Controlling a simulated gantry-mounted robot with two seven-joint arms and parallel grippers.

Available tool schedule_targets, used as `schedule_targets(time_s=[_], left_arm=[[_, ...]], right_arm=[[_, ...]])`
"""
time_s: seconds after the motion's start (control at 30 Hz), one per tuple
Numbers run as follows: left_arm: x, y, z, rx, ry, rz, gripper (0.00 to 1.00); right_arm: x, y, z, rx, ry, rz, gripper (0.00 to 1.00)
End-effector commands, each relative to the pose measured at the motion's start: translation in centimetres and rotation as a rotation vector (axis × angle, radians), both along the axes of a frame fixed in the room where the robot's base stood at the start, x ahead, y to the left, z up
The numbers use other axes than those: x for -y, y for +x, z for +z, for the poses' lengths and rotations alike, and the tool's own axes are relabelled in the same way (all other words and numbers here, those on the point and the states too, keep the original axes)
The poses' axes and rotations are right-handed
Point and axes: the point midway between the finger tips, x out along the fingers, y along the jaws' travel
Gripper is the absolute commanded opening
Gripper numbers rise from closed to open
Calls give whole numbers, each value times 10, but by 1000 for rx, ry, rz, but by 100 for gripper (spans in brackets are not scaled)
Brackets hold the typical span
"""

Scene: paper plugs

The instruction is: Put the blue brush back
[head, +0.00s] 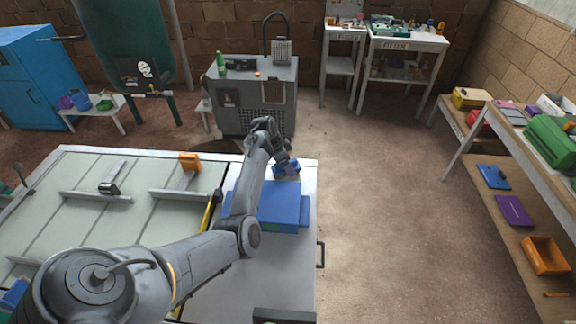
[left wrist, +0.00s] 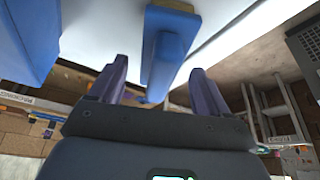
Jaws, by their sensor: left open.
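The blue brush (head: 289,170) lies near the far right edge of the white tabletop, partly hidden by my left gripper (head: 283,160) in the head view. In the left wrist view the brush (left wrist: 164,55) has a blue body and a brown strip. It lies in line with the gap between the two fingers of my open left gripper (left wrist: 158,85). I cannot tell whether either finger touches it. My right gripper is not in view.
A blue box (head: 283,203) stands on the tabletop beside my forearm; it also shows in the left wrist view (left wrist: 25,40). An orange block (head: 190,161) and metal bars lie on the panel at left. A grey cabinet (head: 255,95) stands beyond the table. Floor at right is clear.

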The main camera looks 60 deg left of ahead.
Motion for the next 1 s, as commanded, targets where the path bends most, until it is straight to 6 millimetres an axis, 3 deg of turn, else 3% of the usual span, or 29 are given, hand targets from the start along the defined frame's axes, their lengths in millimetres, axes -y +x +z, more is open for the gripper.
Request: schedule_targets(time_s=[0.3, 0.5, 0.7, 1.0], left_arm=[[-6, -21, 55, 3, 2, 2, 77], [-9, -32, 81, 1, 1, 2, 77], [-10, -37, 92, 0, 1, 1, 77], [-10, -38, 94, 0, 1, 1, 77]], right_arm=[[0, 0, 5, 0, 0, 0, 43], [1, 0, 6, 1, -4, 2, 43], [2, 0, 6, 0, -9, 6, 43], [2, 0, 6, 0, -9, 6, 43]])
